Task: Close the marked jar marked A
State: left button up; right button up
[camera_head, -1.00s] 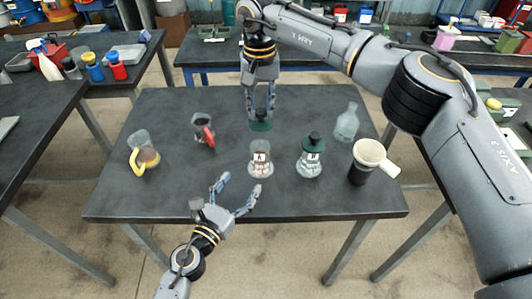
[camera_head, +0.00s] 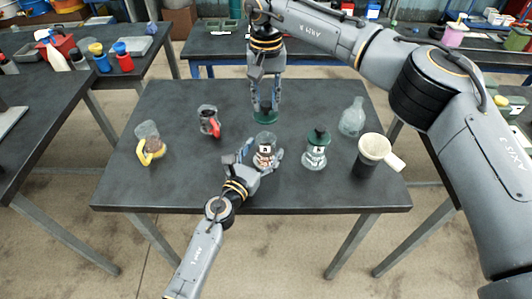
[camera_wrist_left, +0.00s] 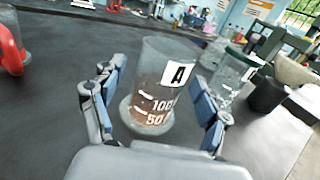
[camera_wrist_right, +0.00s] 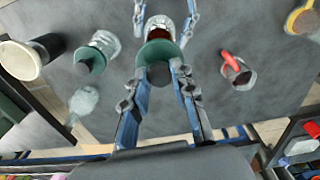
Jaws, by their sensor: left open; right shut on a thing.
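Jar A (camera_head: 265,150) is a clear, open jar with a white A label, standing on the table. The left wrist view shows it (camera_wrist_left: 150,85) upright with a little reddish liquid near the bottom. My left gripper (camera_head: 256,156) is open, its fingers on either side of jar A; I cannot tell if they touch it. My right gripper (camera_head: 264,103) is shut on the black knob of a green lid (camera_head: 265,117), held behind jar A in the head view. In the right wrist view the lid (camera_wrist_right: 155,50) partly covers jar A (camera_wrist_right: 160,25).
Jar B (camera_head: 314,155), with a green lid on, stands right of jar A. A clear flask (camera_head: 352,118) and a cream funnel (camera_head: 374,147) on a black container are further right. A red-handled vessel (camera_head: 209,121) and a yellow-handled one (camera_head: 148,142) stand left.

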aim_at(266, 114)
pick_arm(q)
jog(key=shift+w+d, duration=0.3)
jog(key=shift+w, duration=0.25)
grip_shut()
pick_arm(e)
jog(key=shift+f, duration=2.5)
jog(key=shift+f, duration=0.9)
jog(key=shift+f, duration=0.6)
